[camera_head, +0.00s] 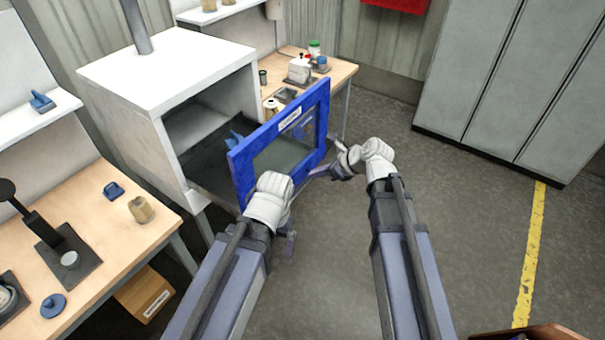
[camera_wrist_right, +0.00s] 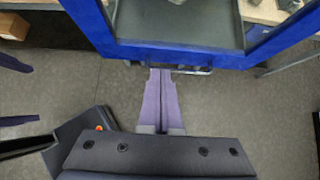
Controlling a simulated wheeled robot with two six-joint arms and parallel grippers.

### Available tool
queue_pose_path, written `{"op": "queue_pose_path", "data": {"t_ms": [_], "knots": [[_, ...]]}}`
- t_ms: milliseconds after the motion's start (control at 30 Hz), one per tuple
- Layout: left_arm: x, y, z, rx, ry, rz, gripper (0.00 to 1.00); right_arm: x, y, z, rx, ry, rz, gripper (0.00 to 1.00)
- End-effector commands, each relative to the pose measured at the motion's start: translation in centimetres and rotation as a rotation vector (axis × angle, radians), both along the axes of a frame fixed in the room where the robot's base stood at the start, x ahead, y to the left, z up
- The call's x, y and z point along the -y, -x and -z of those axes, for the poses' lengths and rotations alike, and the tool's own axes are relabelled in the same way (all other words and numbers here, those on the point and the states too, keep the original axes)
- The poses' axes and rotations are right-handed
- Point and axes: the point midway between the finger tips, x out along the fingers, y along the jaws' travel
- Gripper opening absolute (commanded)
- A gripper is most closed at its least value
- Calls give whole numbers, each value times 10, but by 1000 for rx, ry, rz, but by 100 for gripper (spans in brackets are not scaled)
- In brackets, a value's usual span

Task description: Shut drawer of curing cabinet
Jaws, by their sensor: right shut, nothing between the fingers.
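The white curing cabinet (camera_head: 165,62) stands at the left in the head view. Its drawer is pulled out, with a blue-framed windowed front (camera_head: 240,168) facing my arms. In the right wrist view the blue front (camera_wrist_right: 185,52) crosses the top, with a thin handle bar (camera_wrist_right: 200,70) along its lower edge. My right gripper (camera_head: 318,172) is shut and empty, its tips at the handle bar; its fingers (camera_wrist_right: 161,72) show together in the wrist view. My left gripper (camera_head: 291,238) is before the front's left part, partly hidden by its wrist; its two fingers show apart at the wrist view's left edge.
A wooden bench (camera_head: 105,235) with tools and small parts stands at the left, a cardboard box (camera_head: 145,295) beneath it. Another bench (camera_head: 340,75) with bottles is behind the drawer. Grey lockers (camera_head: 490,75) stand at back right.

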Motion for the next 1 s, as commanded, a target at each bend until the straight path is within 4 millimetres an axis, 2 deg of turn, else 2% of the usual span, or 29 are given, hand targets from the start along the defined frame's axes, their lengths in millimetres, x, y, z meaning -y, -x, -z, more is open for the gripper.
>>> {"op": "queue_pose_path", "data": {"t_ms": [33, 200, 467, 700, 1000], "knots": [[0, 0, 11, 0, 0, 1, 100, -5, -5, 11, 1, 0, -2, 0], [0, 0, 37, 0, -1, 7, 100, -23, -19, 37, 1, 1, -4, 0], [0, 0, 70, 0, -2, 8, 100, -51, -39, 70, 1, 2, -5, 0], [0, 0, 64, 0, -2, 7, 100, -76, -57, 64, 1, 2, -4, 0], [0, 0, 64, 0, -2, 7, 100, -83, -62, 64, 1, 2, -2, 0]]}}
